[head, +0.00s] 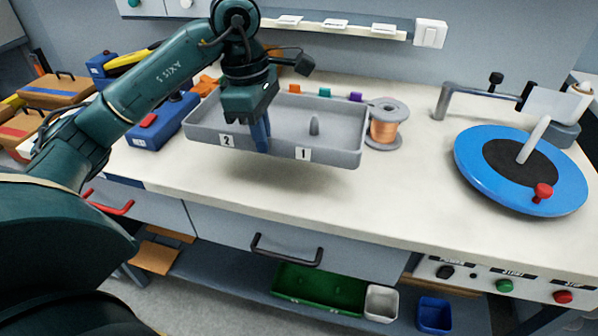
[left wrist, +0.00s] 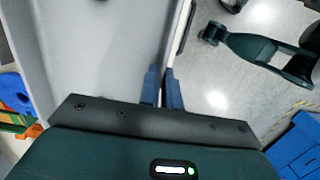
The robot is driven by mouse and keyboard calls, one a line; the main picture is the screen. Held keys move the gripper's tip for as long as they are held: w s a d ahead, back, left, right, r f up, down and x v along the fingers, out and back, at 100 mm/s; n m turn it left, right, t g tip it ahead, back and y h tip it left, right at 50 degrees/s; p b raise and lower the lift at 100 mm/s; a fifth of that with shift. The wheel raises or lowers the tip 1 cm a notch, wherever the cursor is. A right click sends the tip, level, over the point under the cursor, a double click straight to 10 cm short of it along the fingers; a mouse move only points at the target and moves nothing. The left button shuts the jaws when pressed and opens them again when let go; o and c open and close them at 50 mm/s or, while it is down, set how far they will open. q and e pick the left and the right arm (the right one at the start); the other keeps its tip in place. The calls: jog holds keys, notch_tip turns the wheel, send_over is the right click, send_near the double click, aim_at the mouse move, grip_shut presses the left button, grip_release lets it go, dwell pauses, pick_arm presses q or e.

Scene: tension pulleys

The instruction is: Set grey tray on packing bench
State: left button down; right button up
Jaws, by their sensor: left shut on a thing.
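The grey tray (head: 345,151) has low walls, labels 2 and 1 on its front wall, and a small grey post inside. It is over the pale packing bench (head: 400,195), with a shadow on the bench below its front edge, so it appears slightly raised. My left gripper (head: 261,138) points down and is shut on the tray's front wall, near the label 2. In the left wrist view the blue fingers (left wrist: 163,88) pinch the wall of the tray (left wrist: 95,50). My right gripper is not seen.
A copper wire spool (head: 385,125) stands close to the tray's right end. A blue box (head: 160,125) is close to its left end. Small coloured pieces show behind it. A blue disc (head: 490,185) stands further right. The bench front is clear.

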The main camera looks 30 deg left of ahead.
pick_arm(q)
jog(key=shift+d, duration=0.2)
jog(key=shift+d+f, duration=0.1)
jog(key=shift+f, duration=0.2)
notch_tip(320, 180, down, 9)
jog(key=shift+f, duration=0.2)
jog(key=shift+f+b, duration=0.25)
jog(key=shift+b, duration=0.2)
jog(key=c, duration=1.6)
grip_release()
jog(key=r, duration=0.4)
jog(key=a+r, duration=0.1)
jog(key=r, duration=0.3)
jog(key=r+p, duration=0.1)
jog(key=r, duration=0.3)
jog(key=shift+s+a+r, duration=0.15)
jog(key=shift+a+r, duration=0.05)
jog(key=shift+a, duration=0.05)
